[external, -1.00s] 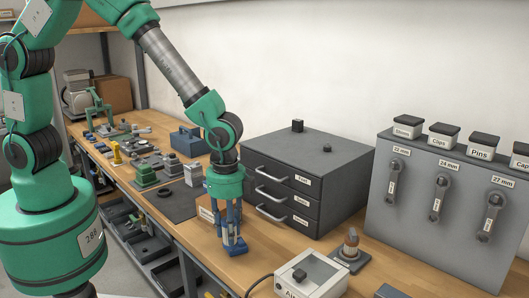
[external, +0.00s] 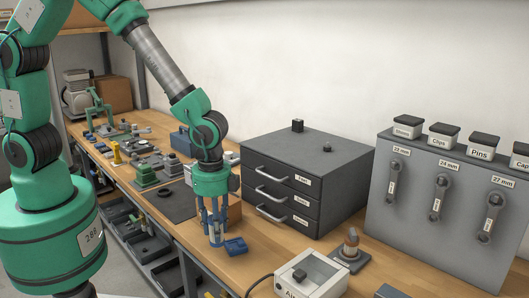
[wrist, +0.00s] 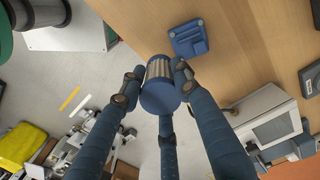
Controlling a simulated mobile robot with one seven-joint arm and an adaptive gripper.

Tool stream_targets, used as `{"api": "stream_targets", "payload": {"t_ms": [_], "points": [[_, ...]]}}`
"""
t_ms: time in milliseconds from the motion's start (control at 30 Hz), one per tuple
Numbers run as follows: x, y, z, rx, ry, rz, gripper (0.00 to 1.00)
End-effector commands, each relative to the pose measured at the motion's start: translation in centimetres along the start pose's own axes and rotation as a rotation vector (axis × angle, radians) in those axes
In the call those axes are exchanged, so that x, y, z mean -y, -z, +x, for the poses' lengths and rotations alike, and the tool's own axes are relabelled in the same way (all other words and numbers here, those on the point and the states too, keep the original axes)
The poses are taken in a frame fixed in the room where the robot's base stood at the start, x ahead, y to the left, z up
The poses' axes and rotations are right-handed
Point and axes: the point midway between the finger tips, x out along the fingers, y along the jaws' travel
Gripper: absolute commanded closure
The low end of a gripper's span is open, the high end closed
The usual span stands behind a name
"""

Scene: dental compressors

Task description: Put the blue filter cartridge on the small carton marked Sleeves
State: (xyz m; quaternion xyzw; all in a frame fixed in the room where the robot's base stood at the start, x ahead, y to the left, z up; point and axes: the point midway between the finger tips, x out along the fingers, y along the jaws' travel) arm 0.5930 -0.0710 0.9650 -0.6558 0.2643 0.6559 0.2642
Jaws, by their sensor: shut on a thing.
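The blue filter cartridge (wrist: 160,94), a short cylinder with a ribbed metallic band and a blue end, is between my gripper's fingers in the wrist view. My gripper (external: 216,236) is shut on it, fingers pointing down, just left of a blue block (external: 236,246) on the bench. In the external view the fingers partly hide the cartridge (external: 216,240). A brown carton (external: 235,210) stands behind my gripper, partly hidden by it. Its marking cannot be read now, so I cannot confirm that it is the Sleeves carton.
A dark drawer cabinet (external: 305,180) stands right of my gripper. A white box with a knob (external: 312,275) and a small metal fitting on a dark base (external: 350,247) are at the front right. A dark mat (external: 172,203) and several tools lie to the left.

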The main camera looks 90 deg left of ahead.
Motion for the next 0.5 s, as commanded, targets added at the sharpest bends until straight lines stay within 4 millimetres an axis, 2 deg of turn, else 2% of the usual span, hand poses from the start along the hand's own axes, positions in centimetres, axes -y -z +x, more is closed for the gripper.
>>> {"api": "stream_targets", "payload": {"t_ms": [267,367,500], "points": [[0.2,-0.8,-0.5,-0.001,0.0,-0.002,0.96],[0.5,-2.0,-1.0,0.0,0.0,0.0,0.96],[0.9,-4.6,-2.1,0.0,0.0,0.0,0.96]]}}
